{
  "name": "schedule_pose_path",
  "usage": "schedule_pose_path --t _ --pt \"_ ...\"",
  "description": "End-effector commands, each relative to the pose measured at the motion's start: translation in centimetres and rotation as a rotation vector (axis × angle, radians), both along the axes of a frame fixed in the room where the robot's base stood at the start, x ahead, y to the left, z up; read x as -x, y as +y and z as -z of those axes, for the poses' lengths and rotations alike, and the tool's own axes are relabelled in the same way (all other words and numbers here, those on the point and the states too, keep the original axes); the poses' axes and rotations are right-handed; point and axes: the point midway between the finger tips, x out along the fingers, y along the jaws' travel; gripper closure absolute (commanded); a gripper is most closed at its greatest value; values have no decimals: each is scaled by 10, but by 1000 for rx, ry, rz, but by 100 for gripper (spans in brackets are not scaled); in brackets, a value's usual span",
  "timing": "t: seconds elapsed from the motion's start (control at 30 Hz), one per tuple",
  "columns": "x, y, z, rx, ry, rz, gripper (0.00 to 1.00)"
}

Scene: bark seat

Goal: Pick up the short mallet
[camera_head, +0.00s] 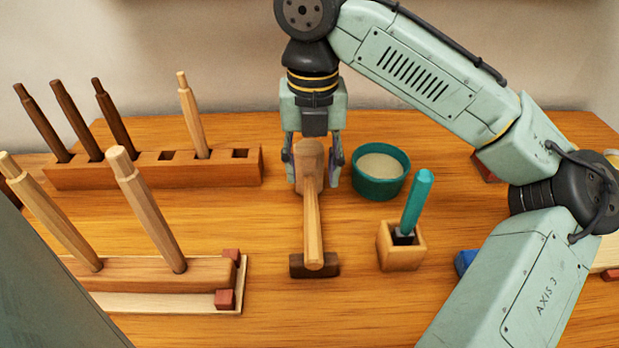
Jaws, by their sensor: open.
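The short mallet lies in the middle of the table with its brown wooden head (309,157) at the back. Its pale handle (313,225) points toward the camera, and the handle's end lies over a small dark block (328,266). My gripper (314,172) points down at the head. Its fingers are open, one on the left and one on the right of the head in the picture. I cannot tell whether they touch it. The head hides part of the gripper's inner side.
A teal bowl (380,188) stands close right of my gripper. A wooden holder (401,257) with a teal-handled tool (416,203) is right of the mallet. A rack (150,177) with several upright handles is at back left; another rack (130,277) is at front left.

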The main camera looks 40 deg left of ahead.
Motion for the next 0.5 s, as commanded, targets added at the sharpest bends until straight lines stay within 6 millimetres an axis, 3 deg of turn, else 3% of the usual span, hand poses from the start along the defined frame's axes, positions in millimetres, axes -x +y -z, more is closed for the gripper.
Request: schedule_pose_path --t 0.3,0.5 --pt "-1 4 42 2 0 1 56" --pt "-1 4 48 1 1 0 56"
